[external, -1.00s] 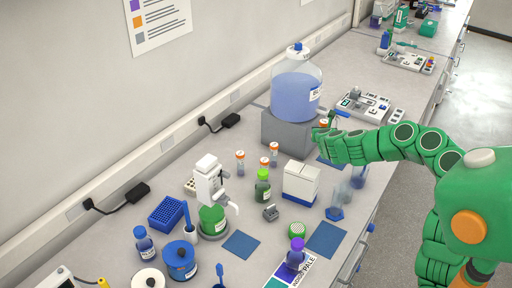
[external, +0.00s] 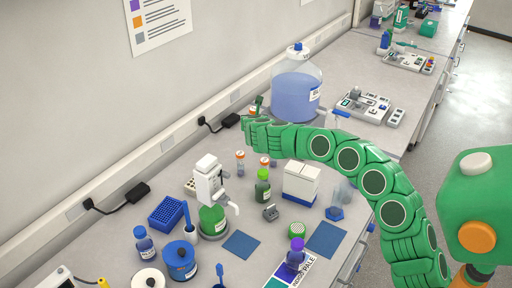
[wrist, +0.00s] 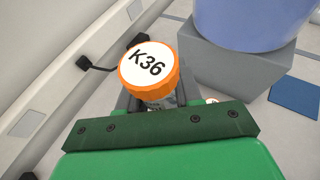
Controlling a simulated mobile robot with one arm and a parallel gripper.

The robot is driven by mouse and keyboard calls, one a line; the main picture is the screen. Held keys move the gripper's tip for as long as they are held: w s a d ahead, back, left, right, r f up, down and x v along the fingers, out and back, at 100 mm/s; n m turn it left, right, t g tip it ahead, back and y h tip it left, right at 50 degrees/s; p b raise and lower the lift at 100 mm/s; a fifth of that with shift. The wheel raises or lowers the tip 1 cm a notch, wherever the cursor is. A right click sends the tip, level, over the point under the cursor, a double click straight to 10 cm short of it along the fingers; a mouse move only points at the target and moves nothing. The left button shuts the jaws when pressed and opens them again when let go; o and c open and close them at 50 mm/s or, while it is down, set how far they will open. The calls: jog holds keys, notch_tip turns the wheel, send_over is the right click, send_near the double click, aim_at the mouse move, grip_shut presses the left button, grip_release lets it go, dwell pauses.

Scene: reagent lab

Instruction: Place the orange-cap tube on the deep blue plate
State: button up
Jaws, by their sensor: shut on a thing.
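My gripper (external: 254,112) is shut on an orange-cap tube, raised over the back of the bench, left of the big blue bottle. In the wrist view the tube's orange cap (wrist: 150,72) is marked K36 and faces the camera; its body is mostly hidden by the gripper. Flat blue square plates lie on the bench: one at front left (external: 241,244), one at front right (external: 326,239). Another blue square (wrist: 295,97) shows beside the grey block in the wrist view. I cannot tell which is the deep blue plate. My gripper is apart from all of them.
More orange-cap tubes (external: 240,162) (external: 264,162) stand below my arm. The big bottle (external: 296,92) stands on a grey block (wrist: 236,67).

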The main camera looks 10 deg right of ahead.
jog(key=s+a+r+n+y, duration=0.1)
jog(key=s+a+r, duration=0.1)
jog(key=a, duration=0.6)
jog(key=s+a+r+n+y, duration=0.1)
jog(key=a+r, duration=0.1)
jog(key=a, duration=0.5)
send_over(165, 208)
notch_tip(165, 208, down, 9)
jog(key=shift+w+f, duration=0.1)
jog(key=shift+f, duration=4.55)
jog(key=o, duration=1)
jog(key=shift+f, duration=0.1)
